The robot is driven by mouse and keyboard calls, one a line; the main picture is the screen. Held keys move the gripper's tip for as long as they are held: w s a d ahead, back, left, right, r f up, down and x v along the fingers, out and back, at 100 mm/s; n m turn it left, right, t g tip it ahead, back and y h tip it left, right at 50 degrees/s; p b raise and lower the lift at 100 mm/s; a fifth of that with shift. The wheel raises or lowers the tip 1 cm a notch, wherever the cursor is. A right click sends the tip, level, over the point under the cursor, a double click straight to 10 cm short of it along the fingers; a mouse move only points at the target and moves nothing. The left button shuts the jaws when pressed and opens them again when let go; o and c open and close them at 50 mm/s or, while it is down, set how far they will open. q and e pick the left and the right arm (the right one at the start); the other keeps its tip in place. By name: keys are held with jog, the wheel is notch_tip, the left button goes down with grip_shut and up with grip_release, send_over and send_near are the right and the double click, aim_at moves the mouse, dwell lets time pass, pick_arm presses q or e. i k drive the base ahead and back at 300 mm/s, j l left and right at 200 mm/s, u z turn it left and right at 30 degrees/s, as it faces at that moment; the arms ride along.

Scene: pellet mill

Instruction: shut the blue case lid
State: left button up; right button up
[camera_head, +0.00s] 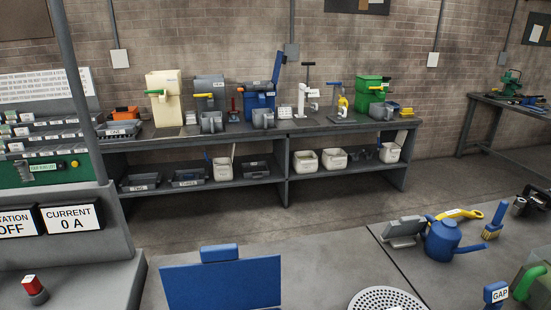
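A flat blue panel (225,284) stands upright at the bottom centre, with a darker blue handle-like block (219,253) on its top edge. It looks like the raised lid of the blue case. The rest of the case is below the picture's edge, so its body and hinge are hidden. Neither of my grippers shows in this view.
A grey table at right holds a blue watering can (443,238), a brush (496,222), a perforated round plate (387,299) and a green object (535,283). A red button (34,288) is at lower left. A long bench (345,125) stands behind open floor.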

aim_at(223, 281)
jog(key=k+j+z, duration=0.3)
jog(key=j, duration=0.2)
jog(key=k+j+z, duration=0.3)
jog(key=k+j, duration=0.1)
jog(key=j, duration=0.1)
